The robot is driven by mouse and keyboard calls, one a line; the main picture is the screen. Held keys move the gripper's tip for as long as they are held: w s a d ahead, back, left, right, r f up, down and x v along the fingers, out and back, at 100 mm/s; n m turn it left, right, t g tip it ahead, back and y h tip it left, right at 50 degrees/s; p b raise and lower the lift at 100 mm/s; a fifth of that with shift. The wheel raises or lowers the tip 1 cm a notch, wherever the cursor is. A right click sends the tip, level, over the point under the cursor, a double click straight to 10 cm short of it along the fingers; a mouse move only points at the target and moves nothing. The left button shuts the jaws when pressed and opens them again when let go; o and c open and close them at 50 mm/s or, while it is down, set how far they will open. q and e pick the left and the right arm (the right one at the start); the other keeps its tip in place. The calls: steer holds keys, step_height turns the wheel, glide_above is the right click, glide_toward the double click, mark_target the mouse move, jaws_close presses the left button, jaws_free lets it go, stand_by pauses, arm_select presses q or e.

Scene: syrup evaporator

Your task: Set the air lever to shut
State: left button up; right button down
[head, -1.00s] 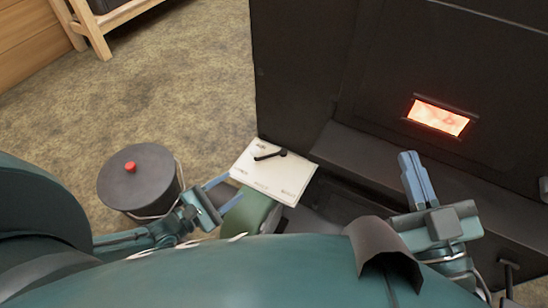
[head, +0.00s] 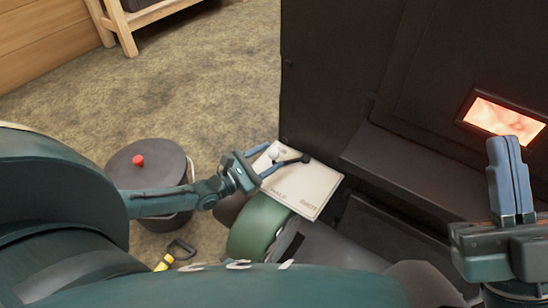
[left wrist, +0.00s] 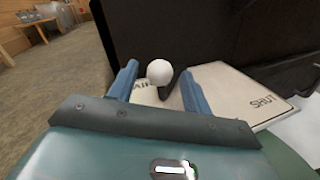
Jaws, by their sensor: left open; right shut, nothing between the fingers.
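The air lever (head: 293,160) is a dark bar with a pale round knob, over a cream plate (head: 322,192). In the left wrist view the white knob (left wrist: 159,72) sits between my left gripper's two blue fingertips, with a gap visible on each side. The plate (left wrist: 232,96) there reads SHUT at its right end, and the knob is well left of that word. My left gripper (head: 274,155) is open around the knob. My right gripper (head: 508,140) is shut and empty, in front of the dark evaporator, away from the lever.
The black evaporator body (head: 330,80) rises right behind the plate, with a glowing window (head: 500,115). A dark lidded pot (head: 148,165) with a red knob stands on the floor under my left arm. A yellow-and-black handled thing (head: 175,256) lies nearby. Open floor lies at the back left.

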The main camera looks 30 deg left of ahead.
arm_select(q)
steer(key=shift+x, duration=1.2)
steer(key=shift+c, duration=0.4)
jaws_close()
